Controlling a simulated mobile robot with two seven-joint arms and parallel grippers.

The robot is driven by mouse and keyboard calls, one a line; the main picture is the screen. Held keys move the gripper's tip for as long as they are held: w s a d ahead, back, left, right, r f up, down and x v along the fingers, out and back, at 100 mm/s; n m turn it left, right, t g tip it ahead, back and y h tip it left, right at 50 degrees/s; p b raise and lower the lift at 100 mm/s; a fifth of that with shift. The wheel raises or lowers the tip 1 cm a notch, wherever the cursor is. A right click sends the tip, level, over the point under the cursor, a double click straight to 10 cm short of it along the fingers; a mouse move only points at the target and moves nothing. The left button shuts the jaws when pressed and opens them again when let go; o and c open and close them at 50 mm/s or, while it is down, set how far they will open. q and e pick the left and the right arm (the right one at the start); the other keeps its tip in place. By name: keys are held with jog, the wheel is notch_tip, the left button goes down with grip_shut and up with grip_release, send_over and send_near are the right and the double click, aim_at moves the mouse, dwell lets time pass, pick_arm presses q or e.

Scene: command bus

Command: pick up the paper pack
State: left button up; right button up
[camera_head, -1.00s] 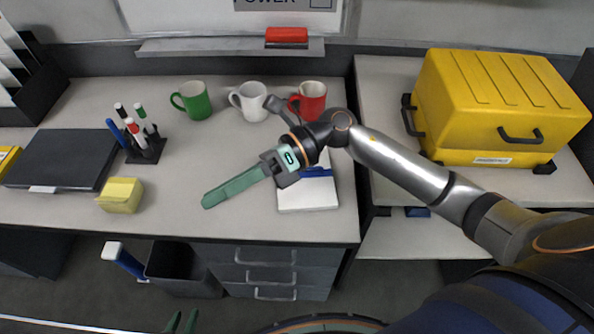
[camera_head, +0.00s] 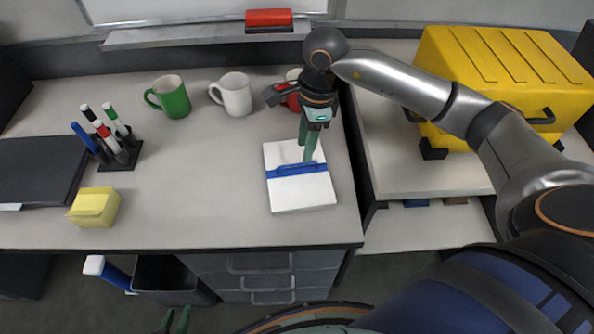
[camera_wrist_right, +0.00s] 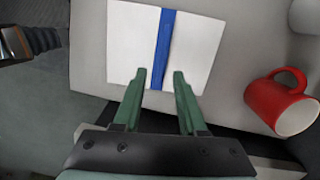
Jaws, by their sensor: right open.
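The paper pack (camera_head: 302,195) is a white block with a blue band across it, lying flat near the desk's front right. It also fills the upper middle of the right wrist view (camera_wrist_right: 195,55). My right gripper (camera_head: 310,158) points down at the band from above, with its green fingers apart. In the right wrist view its fingertips (camera_wrist_right: 159,76) overlap the pack's near edge, either side of the blue band, with nothing held between them. I cannot tell the exact height gap. My left gripper (camera_head: 177,313) barely shows at the bottom edge, fingers apart and empty, away from the desk.
A red mug (camera_wrist_right: 278,104) stands close to the pack, partly behind my right arm in the head view. White (camera_head: 235,94) and green mugs (camera_head: 172,97), a pen holder (camera_head: 120,155) and a yellow block (camera_head: 95,207) stand further left. A yellow case (camera_head: 500,75) is at right.

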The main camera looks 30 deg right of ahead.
aim_at(298, 160)
jog(key=shift+w+a+f, duration=0.1)
jog(key=shift+a+f, duration=0.15)
jog(key=shift+f, duration=0.7)
jog(key=shift+w+a+f, duration=0.1)
jog(key=shift+a+f, duration=0.15)
jog(key=shift+f, duration=0.75)
jog(key=shift+w+a+f, duration=0.1)
jog(key=shift+a+f, duration=0.15)
jog(key=shift+f, duration=0.7)
grip_shut()
jog(key=shift+r, duration=0.1)
